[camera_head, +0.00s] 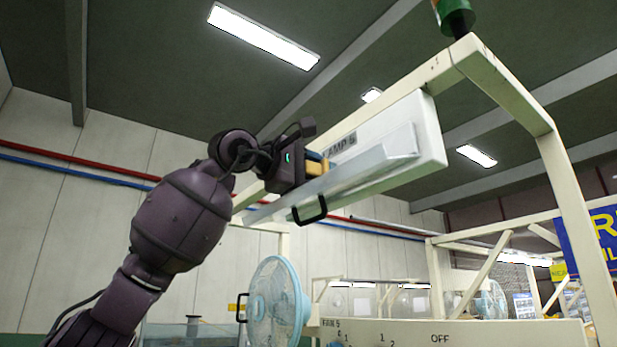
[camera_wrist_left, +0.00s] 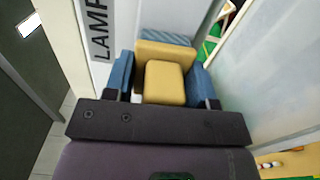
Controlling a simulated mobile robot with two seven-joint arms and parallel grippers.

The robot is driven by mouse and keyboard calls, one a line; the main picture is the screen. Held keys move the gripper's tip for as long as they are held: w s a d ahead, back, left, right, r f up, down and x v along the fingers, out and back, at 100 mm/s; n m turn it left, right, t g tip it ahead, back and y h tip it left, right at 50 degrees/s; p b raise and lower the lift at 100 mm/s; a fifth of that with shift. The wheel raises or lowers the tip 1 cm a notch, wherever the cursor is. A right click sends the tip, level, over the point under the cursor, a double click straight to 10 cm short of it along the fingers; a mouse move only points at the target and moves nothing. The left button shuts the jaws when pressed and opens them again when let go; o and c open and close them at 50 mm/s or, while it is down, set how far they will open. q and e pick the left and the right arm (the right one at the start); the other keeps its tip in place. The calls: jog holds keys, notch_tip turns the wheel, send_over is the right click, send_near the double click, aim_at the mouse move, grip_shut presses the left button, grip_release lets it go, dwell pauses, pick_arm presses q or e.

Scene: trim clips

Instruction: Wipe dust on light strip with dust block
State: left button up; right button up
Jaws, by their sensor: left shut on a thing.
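The light strip (camera_head: 365,175) is a long, pale grey strip slanting across the front of the white lamp housing (camera_head: 428,125), which bears a LAMP 5 label. My left gripper (camera_head: 314,164) is at the strip's upper edge, left of its middle. It is shut on the yellow dust block (camera_wrist_left: 165,82), which sits between its blue fingers in the left wrist view. A blue-grey patterned edge (camera_wrist_left: 170,39) shows beyond the block. I cannot tell whether the block touches the strip, and no dust can be made out. My right gripper is not in view.
A cream frame (camera_head: 505,88) surrounds the lamp, with a green and black fitting (camera_head: 454,18) on its top corner. A black handle (camera_head: 309,211) sticks out below the strip. A blue fan (camera_head: 275,303) stands below, beside a panel (camera_head: 450,333) marked FAN 5.

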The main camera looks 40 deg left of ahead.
pick_arm(q)
jog(key=shift+s+d, duration=0.55)
jog(key=shift+d, duration=1.35)
jog(key=shift+s+d, duration=0.5)
jog(key=shift+d, duration=1.4)
jog(key=shift+s+d, duration=0.55)
jog(key=shift+d, duration=1.35)
jog(key=shift+s, duration=0.1)
jog(key=shift+b+v, duration=0.65)
jog(key=shift+v, duration=2.35)
jog(key=shift+v, duration=1.45)
